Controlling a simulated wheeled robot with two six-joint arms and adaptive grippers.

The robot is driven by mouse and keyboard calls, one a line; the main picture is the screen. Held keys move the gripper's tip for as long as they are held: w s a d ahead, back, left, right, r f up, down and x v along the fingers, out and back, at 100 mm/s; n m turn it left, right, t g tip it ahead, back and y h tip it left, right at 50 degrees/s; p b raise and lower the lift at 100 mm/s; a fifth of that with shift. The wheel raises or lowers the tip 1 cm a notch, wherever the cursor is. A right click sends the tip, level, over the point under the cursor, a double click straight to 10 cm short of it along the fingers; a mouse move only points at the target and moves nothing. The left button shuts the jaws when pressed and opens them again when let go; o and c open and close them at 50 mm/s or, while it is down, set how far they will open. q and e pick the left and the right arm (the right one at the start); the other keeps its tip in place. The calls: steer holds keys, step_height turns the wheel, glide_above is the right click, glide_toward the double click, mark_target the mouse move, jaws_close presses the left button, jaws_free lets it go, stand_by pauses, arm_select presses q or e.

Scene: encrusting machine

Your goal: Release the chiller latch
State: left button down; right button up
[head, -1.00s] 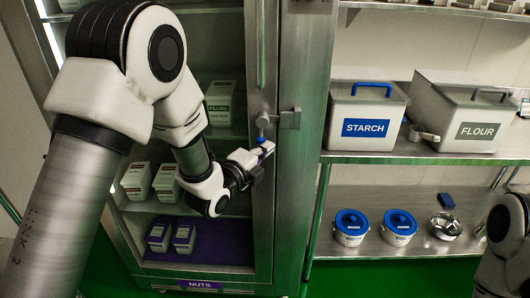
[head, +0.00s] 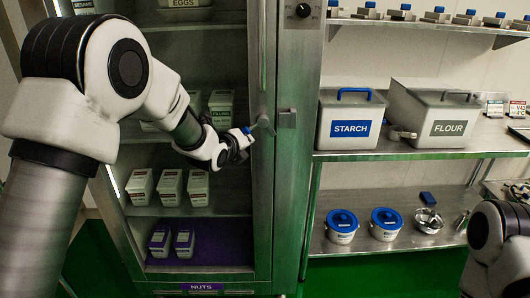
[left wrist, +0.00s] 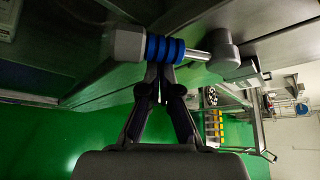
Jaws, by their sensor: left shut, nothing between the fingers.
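The chiller latch handle (head: 264,118) is on the right edge of the tall glass-fronted chiller (head: 283,190), beside a small metal catch block (head: 287,118). In the left wrist view its grip with blue rings (left wrist: 165,48) lies across the picture, with a grey knob at the left and a metal shaft at the right. My left gripper (head: 243,137) is at the handle's left end and hides part of it in the head view. Its closed, empty fingers (left wrist: 160,75) are right at the blue grip; contact is unclear. My right gripper is out of view.
Behind the glass are shelves with several labelled tubs (head: 170,187). To the right, a shelf holds the starch bin (head: 350,105) and the flour bin (head: 425,95). Blue-lidded pails (head: 342,228) stand below. My right arm shows at the lower right edge.

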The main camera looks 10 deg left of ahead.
arm_select(q)
steer(key=r+b, duration=0.1)
steer(key=a+r+m+b, duration=0.1)
steer(key=shift+a+r+g+y, duration=0.3)
steer(key=shift+r+y, duration=0.1)
steer(key=shift+w+r, duration=0.1)
steer(key=shift+r, duration=0.4)
stand_by(0.3)
steer(key=b, duration=0.4)
glide_toward(243, 131)
step_height(243, 131, down, 2)
steer(key=s+d, duration=0.2)
steer(key=d, duration=0.1)
steer(key=shift+w+a+f, duration=0.1)
